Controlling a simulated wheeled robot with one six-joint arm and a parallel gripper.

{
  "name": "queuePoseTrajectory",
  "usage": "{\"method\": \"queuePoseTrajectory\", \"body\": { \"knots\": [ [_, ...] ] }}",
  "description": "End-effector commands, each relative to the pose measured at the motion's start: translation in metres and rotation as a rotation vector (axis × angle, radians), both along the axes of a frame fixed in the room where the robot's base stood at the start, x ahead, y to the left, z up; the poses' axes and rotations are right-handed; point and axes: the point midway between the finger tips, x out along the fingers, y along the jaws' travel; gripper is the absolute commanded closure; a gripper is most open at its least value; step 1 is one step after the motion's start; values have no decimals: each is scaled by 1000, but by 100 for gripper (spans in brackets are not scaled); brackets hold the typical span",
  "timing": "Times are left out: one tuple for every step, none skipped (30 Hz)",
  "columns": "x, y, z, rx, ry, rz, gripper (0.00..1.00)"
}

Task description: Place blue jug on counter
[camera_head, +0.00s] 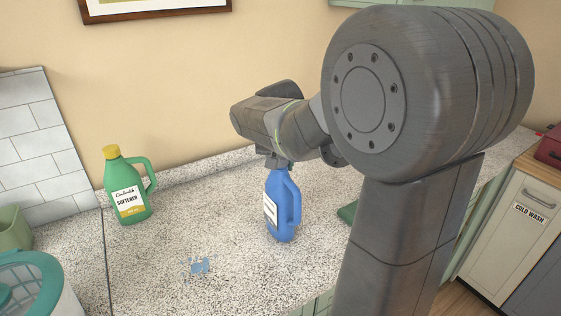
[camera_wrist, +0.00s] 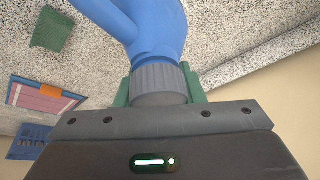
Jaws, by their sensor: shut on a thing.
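The blue jug (camera_head: 281,208) is upright at the speckled counter (camera_head: 170,265), with a white label on its left side and a handle on its right. My gripper (camera_head: 278,162) is above it, shut on its top. In the wrist view the gripper (camera_wrist: 160,100) has its green fingers on both sides of the jug's grey cap (camera_wrist: 159,79), and the blue body (camera_wrist: 160,30) extends away beyond it. The jug's base looks at or very near the counter surface; I cannot tell whether it touches.
A green softener jug (camera_head: 127,190) with a yellow cap stands at the left near the wall. A blue scrap or spill (camera_head: 200,266) lies on the counter in front. A teal-rimmed container (camera_head: 35,285) is at the lower left.

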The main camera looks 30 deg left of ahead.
Motion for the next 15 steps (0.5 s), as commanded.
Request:
{"method": "queuePoseTrajectory", "body": {
  "knots": [
    [0,0,-3,0,0,0,100],
    [0,0,-1,0,0,0,59],
    [0,0,-1,0,0,0,51],
    [0,0,-1,0,0,0,45],
    [0,0,-1,0,0,0,43],
    [0,0,-1,0,0,0,43],
    [0,0,-1,0,0,0,43],
    [0,0,-1,0,0,0,43],
    [0,0,-1,0,0,0,43],
    [0,0,-1,0,0,0,43],
    [0,0,-1,0,0,0,43],
    [0,0,-1,0,0,0,43],
    [0,0,0,0,0,0,43],
    [0,0,1,0,0,0,43],
    [0,0,3,1,-1,0,43]
  ]
}}
